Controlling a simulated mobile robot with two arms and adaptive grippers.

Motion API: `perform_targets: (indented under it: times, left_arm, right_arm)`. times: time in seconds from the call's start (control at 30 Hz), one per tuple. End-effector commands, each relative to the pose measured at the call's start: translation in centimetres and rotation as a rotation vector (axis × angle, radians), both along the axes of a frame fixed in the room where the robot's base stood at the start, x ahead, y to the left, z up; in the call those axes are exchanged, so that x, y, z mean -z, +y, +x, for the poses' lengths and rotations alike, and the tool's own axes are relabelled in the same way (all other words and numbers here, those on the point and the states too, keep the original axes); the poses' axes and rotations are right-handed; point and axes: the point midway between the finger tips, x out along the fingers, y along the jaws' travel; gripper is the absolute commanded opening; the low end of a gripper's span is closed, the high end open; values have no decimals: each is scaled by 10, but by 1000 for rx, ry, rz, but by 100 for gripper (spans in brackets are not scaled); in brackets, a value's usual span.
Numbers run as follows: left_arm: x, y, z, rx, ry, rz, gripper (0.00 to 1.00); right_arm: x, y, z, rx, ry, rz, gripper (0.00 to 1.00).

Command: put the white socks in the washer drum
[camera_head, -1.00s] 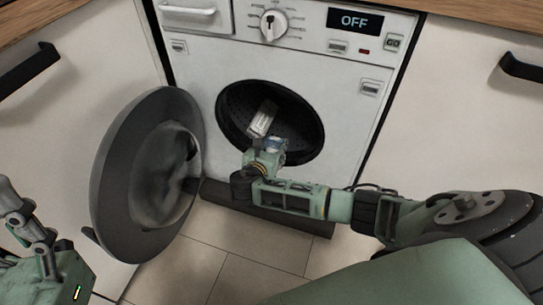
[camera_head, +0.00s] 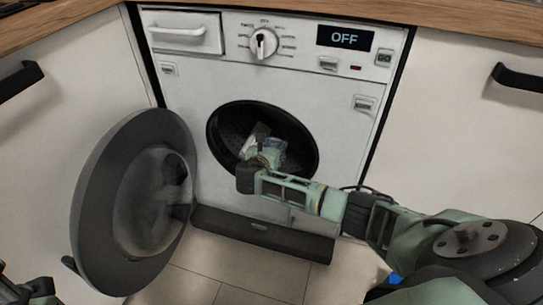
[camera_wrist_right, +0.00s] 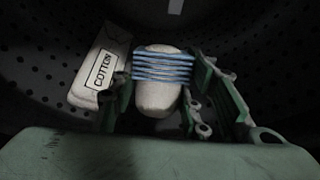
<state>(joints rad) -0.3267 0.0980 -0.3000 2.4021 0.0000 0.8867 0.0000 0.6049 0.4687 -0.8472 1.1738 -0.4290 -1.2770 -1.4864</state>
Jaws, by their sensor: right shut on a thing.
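The white washer (camera_head: 300,80) has its round door (camera_head: 85,215) swung open to the left. Its dark drum opening (camera_head: 226,128) is uncovered. My right gripper (camera_head: 266,150) reaches into the opening. In the right wrist view, its fingers are shut on a white sock bundle with blue stripes (camera_wrist_right: 160,97), inside the perforated drum (camera_wrist_right: 40,65). A pale piece printed COTTON (camera_wrist_right: 100,66) lies against the bundle's left; I cannot tell whether it is attached. In the head view, my arm and fingers partly hide the bundle. My left gripper (camera_head: 28,290) shows only partly at the bottom left corner.
A dark plinth strip (camera_head: 215,222) runs below the washer. Pale cabinet doors with dark handles (camera_head: 520,77) flank it, under a wooden worktop (camera_head: 60,35). The display reads OFF (camera_head: 345,38). Tiled floor (camera_head: 185,285) lies in front. A blue patch shows by my right arm.

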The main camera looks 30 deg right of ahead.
Motion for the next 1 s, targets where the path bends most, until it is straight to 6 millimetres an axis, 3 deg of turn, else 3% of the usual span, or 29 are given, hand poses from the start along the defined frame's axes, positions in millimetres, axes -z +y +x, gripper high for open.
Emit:
perform_targets:
  times: [0.43, 0.47, 0.7, 1.0]
  left_arm:
    - [-3, 0, -1, 1, 13, -1, 67]
    - [-3, 0, -1, 1, 13, -1, 67]
    - [-3, 0, -1, 1, 13, -1, 67]
    - [-3, 0, -1, 1, 13, -1, 67]
  right_arm:
    - [0, -1, 1, 0, 0, 0, 16]
    - [0, -1, 1, 0, 0, 0, 43]
    - [0, -1, 1, 0, 0, 0, 64]
    - [0, -1, 0, 1, 0, 0, 64]
